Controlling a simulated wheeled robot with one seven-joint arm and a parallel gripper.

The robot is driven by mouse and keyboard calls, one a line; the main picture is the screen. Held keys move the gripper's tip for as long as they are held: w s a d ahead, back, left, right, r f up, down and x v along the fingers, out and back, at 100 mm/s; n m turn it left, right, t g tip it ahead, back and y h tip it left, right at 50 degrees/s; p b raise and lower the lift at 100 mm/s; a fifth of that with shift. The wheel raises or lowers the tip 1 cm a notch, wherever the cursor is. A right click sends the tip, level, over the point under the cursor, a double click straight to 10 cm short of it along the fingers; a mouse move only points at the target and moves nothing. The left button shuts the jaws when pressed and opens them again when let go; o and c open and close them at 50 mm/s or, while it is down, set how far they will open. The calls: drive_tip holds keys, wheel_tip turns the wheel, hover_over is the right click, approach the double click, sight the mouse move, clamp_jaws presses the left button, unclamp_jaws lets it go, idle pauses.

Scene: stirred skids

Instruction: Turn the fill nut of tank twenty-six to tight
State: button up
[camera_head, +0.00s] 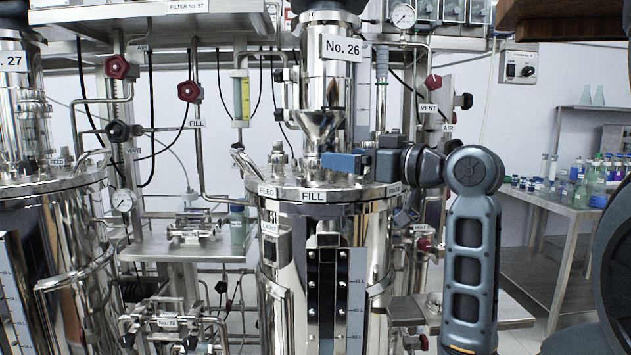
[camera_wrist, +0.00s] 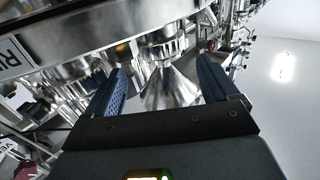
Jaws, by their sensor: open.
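Tank twenty-six (camera_head: 279,240) is the shiny steel vessel in the middle of the head view, under a "No. 26" plate (camera_head: 341,48). A FILL label (camera_head: 313,196) is on its lid rim. Small metal fittings stand on the lid above that label, below a steel cone; I cannot clearly tell the fill nut among them. My gripper (camera_head: 328,160) reaches in from the right, level, just above the lid. In the wrist view my gripper (camera_wrist: 162,75) has its two blue fingers well apart. A shiny cone (camera_wrist: 172,90) and a round metal fitting (camera_wrist: 160,48) show between them; contact cannot be told.
Tank 27 (camera_head: 62,225) stands at the left. Pipes with a red valve knob (camera_head: 188,91) rise behind. A VENT label (camera_head: 428,108) and black knobs are right of the column. A steel table (camera_head: 560,206) with bottles is at the far right. Space above the lid is tight.

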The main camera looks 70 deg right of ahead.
sight(318, 166)
wheel_tip(318, 166, down, 2)
drive_tip(key=shift+w+f+b, duration=0.1)
drive_tip(key=shift+b, duration=0.55)
drive_tip(key=shift+p+x, duration=0.3)
drive_tip(key=shift+x, duration=3.55)
drive_tip(key=shift+c, duration=0.2)
drive_tip(key=c, duration=0.6)
